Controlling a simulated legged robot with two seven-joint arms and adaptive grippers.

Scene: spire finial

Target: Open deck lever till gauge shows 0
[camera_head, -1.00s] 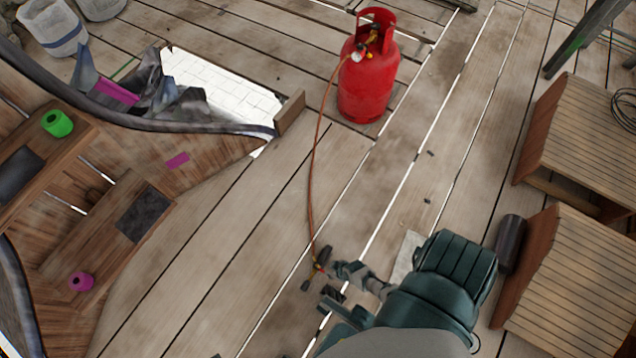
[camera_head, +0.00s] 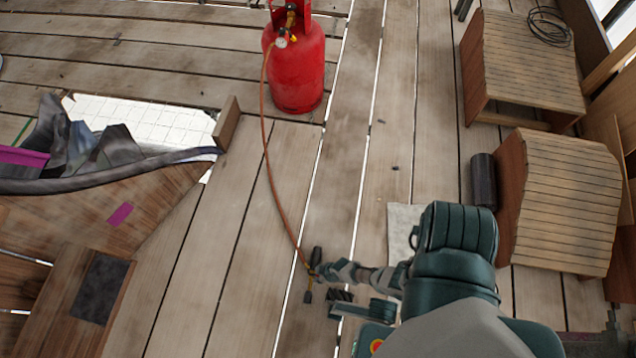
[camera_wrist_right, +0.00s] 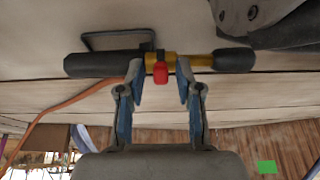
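A torch-like tool (camera_head: 315,257) with black ends lies at the end of an orange hose on the deck. In the right wrist view, its brass middle (camera_wrist_right: 190,60) carries a small red lever (camera_wrist_right: 160,72). My right gripper (camera_head: 322,272) is at the tool. In the wrist view its two blue-padded fingers (camera_wrist_right: 158,84) stand apart on either side of the red lever, with a gap visible at each side. The hose (camera_head: 268,150) runs to a red gas cylinder (camera_head: 297,70). The gauge (camera_head: 281,42) on it is too small to read. My left gripper is not in view.
Two slatted wooden blocks (camera_head: 560,200) stand at the right, with a dark roll (camera_head: 483,180) beside them. A floor opening with a wooden edge (camera_head: 227,122) is at the left. Bare deck planks lie between. A dark bolted part fills the wrist view's top right.

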